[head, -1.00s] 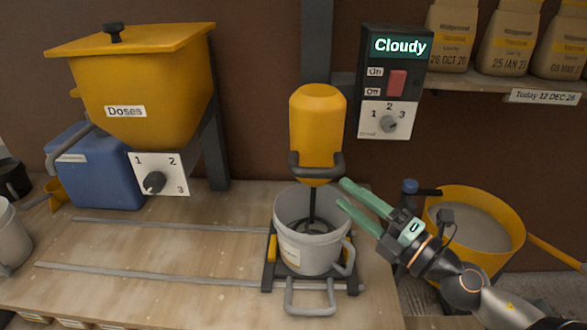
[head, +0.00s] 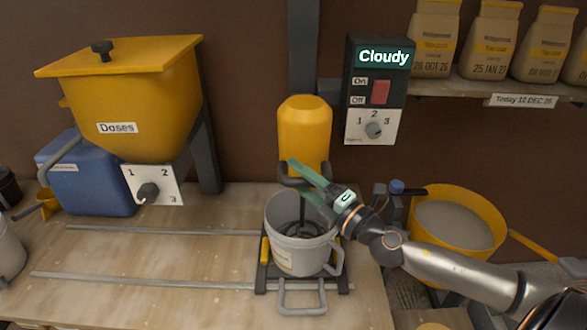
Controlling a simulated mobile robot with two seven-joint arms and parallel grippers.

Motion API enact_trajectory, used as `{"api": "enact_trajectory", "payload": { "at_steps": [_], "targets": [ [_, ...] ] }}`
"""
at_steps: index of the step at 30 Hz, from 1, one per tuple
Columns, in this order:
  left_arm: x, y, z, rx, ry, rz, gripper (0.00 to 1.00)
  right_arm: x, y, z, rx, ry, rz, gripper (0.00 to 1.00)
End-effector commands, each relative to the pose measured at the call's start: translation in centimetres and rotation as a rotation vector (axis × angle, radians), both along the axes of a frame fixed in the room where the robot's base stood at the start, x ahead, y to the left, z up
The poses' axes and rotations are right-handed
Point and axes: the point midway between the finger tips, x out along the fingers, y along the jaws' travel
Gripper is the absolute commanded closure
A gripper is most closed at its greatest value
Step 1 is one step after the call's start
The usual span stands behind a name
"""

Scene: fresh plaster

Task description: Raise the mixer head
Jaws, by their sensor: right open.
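The yellow mixer head (head: 304,122) hangs on the dark post, with a dark handle bar (head: 289,181) across its lower front. Its dark whisk (head: 302,228) reaches down into the grey bucket (head: 297,258). My right gripper (head: 297,179) has green fingers that are open. They lie in front of the mixer head's lower end, at the handle bar, and hide its right part. I cannot tell whether they touch the bar. My left gripper is not in view.
The bucket stands in a dark cradle (head: 261,280) on the bench (head: 170,262). A control box (head: 378,88) reading "Cloudy" is on the wall at right. A yellow tub (head: 458,225) stands right of the bench. A yellow hopper (head: 135,100) and blue container (head: 92,180) are at left.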

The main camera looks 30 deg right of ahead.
Motion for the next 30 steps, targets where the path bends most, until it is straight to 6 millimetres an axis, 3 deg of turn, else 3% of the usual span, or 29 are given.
{"api": "enact_trajectory", "payload": {
  "at_steps": [6, 18, 30],
  "targets": [
    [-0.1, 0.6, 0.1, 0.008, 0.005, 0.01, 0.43, 1.3, 0.3, 0.3, 0.0, 0.0, 0.001, 0.43],
    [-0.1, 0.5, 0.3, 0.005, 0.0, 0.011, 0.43, 1.6, 0.5, 0.2, 0.0, 0.0, 0.002, 0.44],
    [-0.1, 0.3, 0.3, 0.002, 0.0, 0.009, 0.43, 1.6, 0.5, 0.3, -0.001, -0.003, 0.002, 0.89]
  ]
}}
